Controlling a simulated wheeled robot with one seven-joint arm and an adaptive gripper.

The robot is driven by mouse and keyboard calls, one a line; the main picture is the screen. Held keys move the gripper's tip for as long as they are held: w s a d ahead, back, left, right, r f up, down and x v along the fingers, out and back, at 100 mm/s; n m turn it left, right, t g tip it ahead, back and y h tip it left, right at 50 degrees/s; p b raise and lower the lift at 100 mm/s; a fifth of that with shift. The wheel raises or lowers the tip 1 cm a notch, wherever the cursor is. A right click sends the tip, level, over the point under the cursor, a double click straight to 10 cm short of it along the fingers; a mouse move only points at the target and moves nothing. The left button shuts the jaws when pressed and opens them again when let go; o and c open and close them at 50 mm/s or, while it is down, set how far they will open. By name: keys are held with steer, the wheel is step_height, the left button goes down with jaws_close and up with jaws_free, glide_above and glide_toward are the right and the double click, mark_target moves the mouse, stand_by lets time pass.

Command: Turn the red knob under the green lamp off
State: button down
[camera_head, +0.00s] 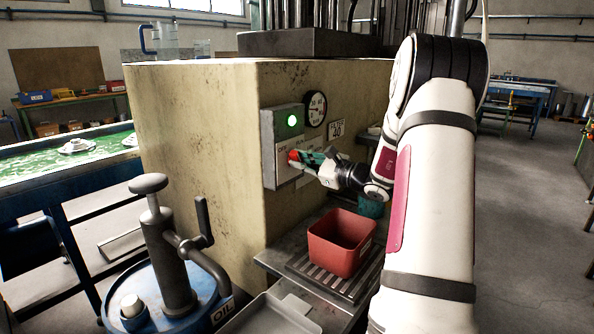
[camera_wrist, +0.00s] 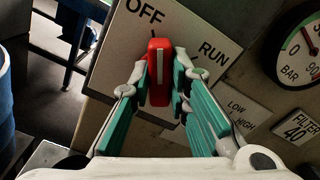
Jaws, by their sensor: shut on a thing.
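The red knob (camera_head: 292,156) is on the front of a grey control box (camera_head: 268,150), under the lit green lamp (camera_head: 292,121). In the wrist view the knob (camera_wrist: 159,72) has a white line that points up the picture, toward the small mark below the word OFF (camera_wrist: 145,12). The word RUN (camera_wrist: 213,54) is to its right. My gripper (camera_wrist: 160,78) is shut on the knob, with one finger on each side. In the head view my gripper (camera_head: 306,160) reaches the knob from the right and partly hides it. The lamp is outside the wrist view.
A round gauge (camera_head: 316,108) and a FILTER 40 label (camera_head: 337,128) are right of the box. A red bin (camera_head: 341,243) stands on a slatted shelf below my gripper. A blue oil drum with a pump (camera_head: 173,265) stands at the front left.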

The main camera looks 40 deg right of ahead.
steer(key=shift+f+n+b, duration=0.1)
steer(key=shift+n+b, duration=0.9)
steer(key=shift+b, duration=0.1)
steer(key=c, duration=1.5)
jaws_free()
steer(key=s, duration=0.4)
steer(key=s+d, duration=0.1)
steer(key=s, duration=0.7)
steer(key=shift+d, duration=0.3)
